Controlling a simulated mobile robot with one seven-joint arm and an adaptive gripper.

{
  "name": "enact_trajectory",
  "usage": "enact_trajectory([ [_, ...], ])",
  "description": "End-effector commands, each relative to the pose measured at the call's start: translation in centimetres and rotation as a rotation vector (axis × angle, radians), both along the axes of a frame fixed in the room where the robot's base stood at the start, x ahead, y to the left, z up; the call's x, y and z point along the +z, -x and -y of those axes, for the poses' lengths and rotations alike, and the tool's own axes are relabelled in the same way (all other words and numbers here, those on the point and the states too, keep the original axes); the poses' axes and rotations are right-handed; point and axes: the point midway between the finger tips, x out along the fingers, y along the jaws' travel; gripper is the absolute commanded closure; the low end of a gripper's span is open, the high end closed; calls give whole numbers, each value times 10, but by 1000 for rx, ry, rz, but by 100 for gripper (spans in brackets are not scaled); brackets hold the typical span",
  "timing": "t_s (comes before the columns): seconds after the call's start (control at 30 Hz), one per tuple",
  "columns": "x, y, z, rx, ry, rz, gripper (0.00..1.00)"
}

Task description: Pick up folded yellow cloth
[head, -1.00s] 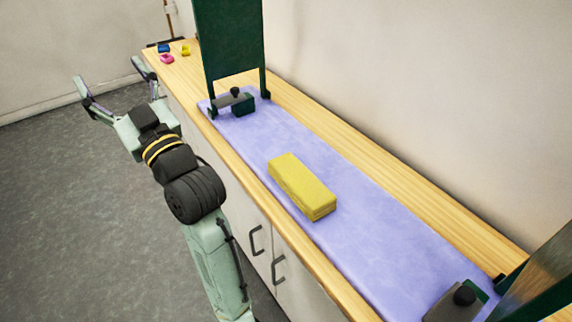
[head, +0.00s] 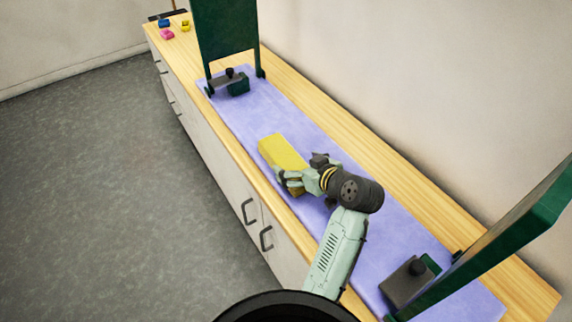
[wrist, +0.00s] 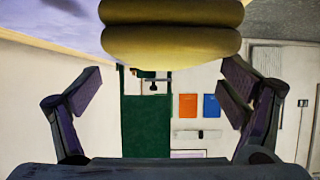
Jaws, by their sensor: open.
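The folded yellow cloth (head: 281,151) lies on the purple mat (head: 345,165) on the wooden counter, with its nearer end partly hidden by my gripper. My gripper (head: 290,181) is at that nearer end, low over the mat. In the wrist view the cloth (wrist: 170,45) shows as two thick rounded layers at the top middle. The two fingers of my gripper (wrist: 165,82) stand wide apart on either side below it, with nothing held between them. I cannot tell whether a finger touches the cloth.
Green upright panels stand at the far end (head: 225,35) and near end (head: 500,240) of the mat. A dark block with a knob (head: 409,280) sits near the closer panel. Small blue, yellow and pink items (head: 167,34) lie at the counter's far end.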

Motion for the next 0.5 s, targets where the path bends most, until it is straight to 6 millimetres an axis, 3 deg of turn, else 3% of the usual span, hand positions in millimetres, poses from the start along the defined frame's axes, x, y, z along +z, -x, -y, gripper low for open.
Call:
enact_trajectory([
  [0.5,-23,-41,-33,0,-1,2,10],
])
